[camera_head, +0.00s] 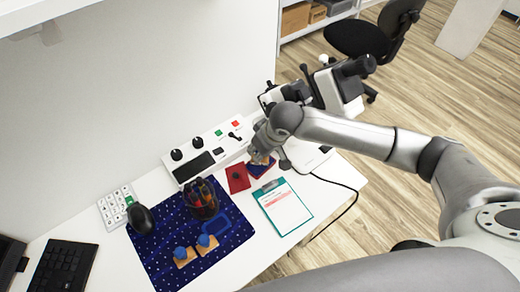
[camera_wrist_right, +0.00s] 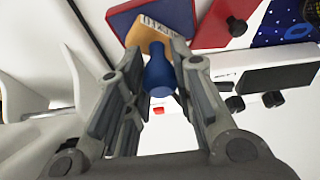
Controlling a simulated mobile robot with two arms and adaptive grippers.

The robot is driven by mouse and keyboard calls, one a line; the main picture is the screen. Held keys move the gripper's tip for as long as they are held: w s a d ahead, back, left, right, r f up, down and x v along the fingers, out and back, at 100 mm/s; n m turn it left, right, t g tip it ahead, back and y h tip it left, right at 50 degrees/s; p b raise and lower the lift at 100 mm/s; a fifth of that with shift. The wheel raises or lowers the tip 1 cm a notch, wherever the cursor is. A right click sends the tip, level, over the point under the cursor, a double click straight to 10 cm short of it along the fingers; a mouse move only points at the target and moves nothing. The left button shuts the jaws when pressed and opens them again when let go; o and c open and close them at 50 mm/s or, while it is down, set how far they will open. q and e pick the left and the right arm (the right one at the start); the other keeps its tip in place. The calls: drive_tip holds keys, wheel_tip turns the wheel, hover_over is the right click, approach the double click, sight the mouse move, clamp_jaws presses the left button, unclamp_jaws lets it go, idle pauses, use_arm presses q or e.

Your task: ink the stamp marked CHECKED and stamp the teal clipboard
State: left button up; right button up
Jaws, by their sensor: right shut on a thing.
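My right gripper (camera_head: 262,153) is shut on the blue handle of a stamp (camera_wrist_right: 160,72) with a wooden base. The lettering on its base is upside down and only partly shown, so I cannot read it surely. The stamp is at an open ink pad (camera_head: 262,170) with a dark blue face and red edge, also in the wrist view (camera_wrist_right: 125,18); I cannot tell whether they touch. The teal clipboard (camera_head: 297,222), holding a white sheet with pink marks, lies to the right of the pad. Two other blue-handled stamps (camera_head: 183,257) (camera_head: 207,243) stand on the navy mat. My left gripper is not in view.
A red lid (camera_head: 237,180) with a black knob lies left of the pad. A white control box (camera_head: 205,153) stands behind. A black cable runs right of the clipboard.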

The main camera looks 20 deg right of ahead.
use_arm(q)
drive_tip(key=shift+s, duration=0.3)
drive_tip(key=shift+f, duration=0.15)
use_arm(e)
drive_tip(key=shift+f, duration=0.45)
idle(0.4)
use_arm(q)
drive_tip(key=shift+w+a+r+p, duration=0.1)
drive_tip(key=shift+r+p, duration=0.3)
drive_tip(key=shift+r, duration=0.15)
use_arm(e)
drive_tip(key=shift+s+f, duration=0.15)
idle(1.8)
wheel_tip(320, 180, up, 7)
drive_tip(key=p, duration=0.8)
drive_tip(key=shift+r+p, duration=0.2)
drive_tip(key=shift+p, duration=0.15)
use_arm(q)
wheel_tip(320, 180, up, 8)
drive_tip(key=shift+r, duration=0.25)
use_arm(e)
drive_tip(key=shift+f, duration=0.1)
